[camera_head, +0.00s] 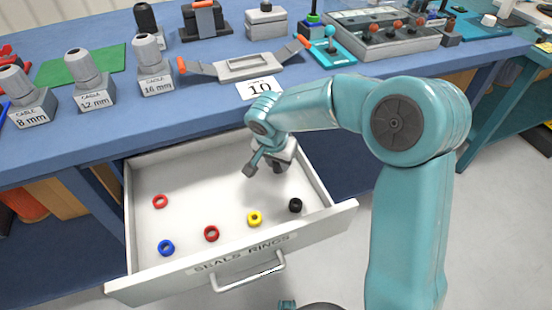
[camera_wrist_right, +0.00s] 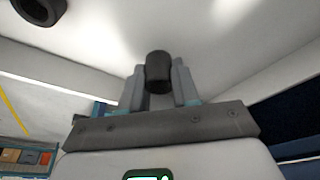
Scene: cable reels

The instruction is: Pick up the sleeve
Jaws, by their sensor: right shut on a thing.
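The sleeve (camera_wrist_right: 158,72) is a short black cylinder. In the right wrist view it sits between the two grey fingers of my right gripper (camera_wrist_right: 157,90), which is shut on it. In the head view my right gripper (camera_head: 277,163) is over the back right part of the open drawer (camera_head: 330,222). The sleeve is small and mostly hidden by the gripper there. I cannot tell how far it is from the drawer floor. My left gripper is not in view.
The blue workbench (camera_head: 120,120) above holds cable glands, a grey clamp fixture (camera_head: 243,67) and a control box (camera_head: 385,35).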

